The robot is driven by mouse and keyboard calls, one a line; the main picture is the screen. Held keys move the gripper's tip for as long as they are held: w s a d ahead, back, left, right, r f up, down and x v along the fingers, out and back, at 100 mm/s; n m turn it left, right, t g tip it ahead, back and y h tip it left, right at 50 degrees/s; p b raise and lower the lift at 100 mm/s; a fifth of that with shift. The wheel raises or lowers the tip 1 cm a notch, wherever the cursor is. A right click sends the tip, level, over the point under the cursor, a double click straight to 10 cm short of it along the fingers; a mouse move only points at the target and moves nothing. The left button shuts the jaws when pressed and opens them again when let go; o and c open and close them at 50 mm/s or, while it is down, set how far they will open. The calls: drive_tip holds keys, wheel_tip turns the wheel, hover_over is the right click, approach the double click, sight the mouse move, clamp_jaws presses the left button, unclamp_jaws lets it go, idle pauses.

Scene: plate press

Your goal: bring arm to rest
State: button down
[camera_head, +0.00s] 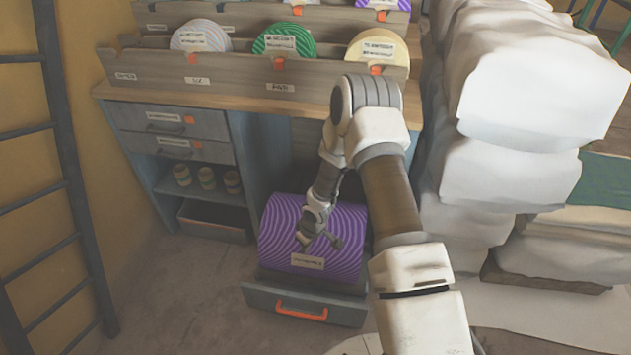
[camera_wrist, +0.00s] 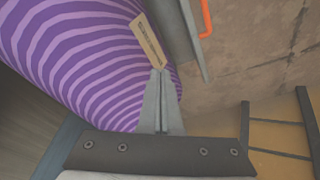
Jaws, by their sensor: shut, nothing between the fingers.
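My arm reaches down from the right in the head view, and my gripper (camera_head: 318,240) is low, in front of a purple striped roll (camera_head: 345,228). The roll lies in or on an open bottom drawer (camera_head: 262,297) with an orange handle. In the wrist view, my gripper (camera_wrist: 160,72) is shut and empty. Its fingertips are at the lower edge of a beige label (camera_wrist: 148,38) on the roll (camera_wrist: 85,60); I cannot tell whether they touch. My wrist hides part of the roll in the head view.
A bench (camera_head: 225,100) with racked discs stands behind. Shelves and drawers (camera_head: 175,120) are left of the roll. A dark ladder (camera_head: 68,150) leans at the far left. Tall white stacks (camera_head: 535,90) stand close at right. Bare floor (camera_head: 190,290) lies at front left.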

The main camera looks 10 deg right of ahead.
drive_tip(key=shift+r, duration=0.1)
drive_tip(key=d+r+m+t+h, duration=0.1)
drive_tip(key=d+r+m+h, duration=0.15)
drive_tip(key=r, duration=1.25)
drive_tip(key=d+r+m+t+h, duration=0.1)
drive_tip(key=d+r, duration=0.3)
drive_tip(key=r, duration=1.1)
drive_tip(key=s+d+r+m, duration=0.1)
drive_tip(key=s+r+m, duration=0.1)
drive_tip(key=s+r, duration=0.95)
drive_tip(key=s+a+r+m+t+y, duration=0.2)
drive_tip(key=s+r, duration=0.5)
drive_tip(key=s, duration=0.5)
wheel_tip(320, 180, up, 24)
drive_tip(key=p, duration=2.4)
drive_tip(key=shift+s+a, duration=0.15)
drive_tip(key=shift+s, duration=0.25)
drive_tip(key=shift+w+f, duration=0.1)
